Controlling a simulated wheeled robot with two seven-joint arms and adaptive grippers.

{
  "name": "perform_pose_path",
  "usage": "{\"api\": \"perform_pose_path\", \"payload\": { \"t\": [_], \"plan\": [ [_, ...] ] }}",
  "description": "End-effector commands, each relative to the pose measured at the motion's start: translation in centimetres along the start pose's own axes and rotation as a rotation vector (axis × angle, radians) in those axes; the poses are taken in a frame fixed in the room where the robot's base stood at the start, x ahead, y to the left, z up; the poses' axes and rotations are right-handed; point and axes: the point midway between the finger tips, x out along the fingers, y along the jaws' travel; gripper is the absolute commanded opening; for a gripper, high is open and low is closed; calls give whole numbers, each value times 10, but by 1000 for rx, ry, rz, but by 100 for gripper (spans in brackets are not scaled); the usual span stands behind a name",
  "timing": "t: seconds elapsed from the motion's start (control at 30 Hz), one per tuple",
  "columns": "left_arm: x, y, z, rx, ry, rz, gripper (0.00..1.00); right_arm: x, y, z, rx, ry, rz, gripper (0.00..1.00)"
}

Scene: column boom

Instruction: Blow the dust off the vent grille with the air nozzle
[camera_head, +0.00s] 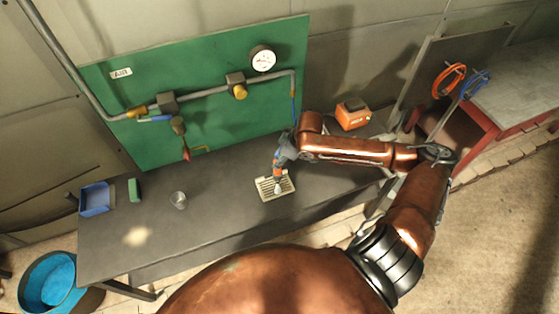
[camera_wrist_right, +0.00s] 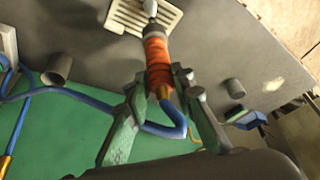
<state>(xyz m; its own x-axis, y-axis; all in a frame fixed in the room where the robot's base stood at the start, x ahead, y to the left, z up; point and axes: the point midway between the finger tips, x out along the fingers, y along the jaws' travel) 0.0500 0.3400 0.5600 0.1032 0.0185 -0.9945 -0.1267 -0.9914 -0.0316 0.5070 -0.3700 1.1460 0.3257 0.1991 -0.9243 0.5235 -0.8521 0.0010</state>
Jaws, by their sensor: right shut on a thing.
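The vent grille (camera_head: 268,190) is a cream slatted plate lying on the dark bench top. It also shows at the top of the right wrist view (camera_wrist_right: 128,14). My right gripper (camera_head: 283,158) is shut on the air nozzle (camera_head: 277,178), which has an orange grip and a pale tip. In the right wrist view, the nozzle (camera_wrist_right: 157,60) sits between the two green fingers and points at the grille. Its tip appears over the grille; I cannot tell whether it touches. A blue hose (camera_wrist_right: 165,130) runs from the nozzle's rear. My left gripper is not in view. Dust on the slats is too small to make out.
The bench (camera_head: 225,215) also holds a blue tray (camera_head: 95,199), a green block (camera_head: 134,189), a grey cup (camera_head: 178,200) and an orange box (camera_head: 352,114). A green board (camera_head: 215,115) with pipe and gauge (camera_head: 263,59) stands behind. A blue bucket (camera_head: 50,283) stands at left.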

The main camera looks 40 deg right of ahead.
Motion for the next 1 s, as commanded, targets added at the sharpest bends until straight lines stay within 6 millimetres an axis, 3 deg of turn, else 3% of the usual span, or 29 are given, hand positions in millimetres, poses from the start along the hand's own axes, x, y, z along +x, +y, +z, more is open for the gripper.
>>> {"api": "perform_pose_path", "payload": {
  "t": [1.0],
  "plan": [
    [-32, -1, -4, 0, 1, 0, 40, -13, 31, 28, 0, 0, 1, 0]
  ]
}}
